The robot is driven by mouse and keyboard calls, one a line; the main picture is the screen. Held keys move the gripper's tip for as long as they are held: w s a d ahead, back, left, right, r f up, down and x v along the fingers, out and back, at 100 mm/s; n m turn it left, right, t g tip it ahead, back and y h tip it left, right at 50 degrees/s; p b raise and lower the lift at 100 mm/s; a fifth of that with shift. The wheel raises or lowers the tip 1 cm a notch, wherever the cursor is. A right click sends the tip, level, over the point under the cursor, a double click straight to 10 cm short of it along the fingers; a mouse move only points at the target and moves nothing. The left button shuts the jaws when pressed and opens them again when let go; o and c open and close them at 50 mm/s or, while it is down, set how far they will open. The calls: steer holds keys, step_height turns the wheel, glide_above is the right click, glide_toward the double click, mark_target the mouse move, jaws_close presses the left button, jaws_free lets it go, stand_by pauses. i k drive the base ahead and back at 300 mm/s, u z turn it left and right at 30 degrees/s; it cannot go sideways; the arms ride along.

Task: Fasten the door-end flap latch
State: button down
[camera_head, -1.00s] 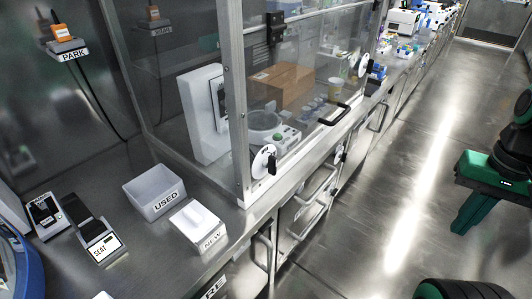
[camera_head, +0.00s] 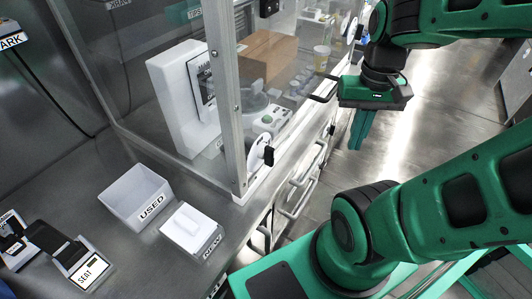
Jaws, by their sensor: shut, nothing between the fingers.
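A clear-walled enclosure with a metal frame stands on the bench, with a clear flap (camera_head: 290,75) along its front. A white round latch plate with a black knob (camera_head: 267,155) is at the flap's near lower corner. A second white latch (camera_head: 350,30) is at the far end, partly hidden by my arm. I cannot tell from the picture which is the door end or whether either is fastened. My gripper (camera_head: 357,143) is shut and empty, pointing down over the aisle.
A white bin marked USED (camera_head: 122,196), a white box marked NEW (camera_head: 183,232) and a SEAT stand (camera_head: 75,262) sit on the near bench. A cardboard box (camera_head: 268,55) and instruments are inside the enclosure. Drawer handles (camera_head: 300,190) protrude below the bench. The aisle floor (camera_head: 440,110) is clear.

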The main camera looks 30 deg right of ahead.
mark_target(267, 154)
steer(key=z, duration=0.6)
steer(key=k, duration=0.8)
steer(key=z, duration=0.15)
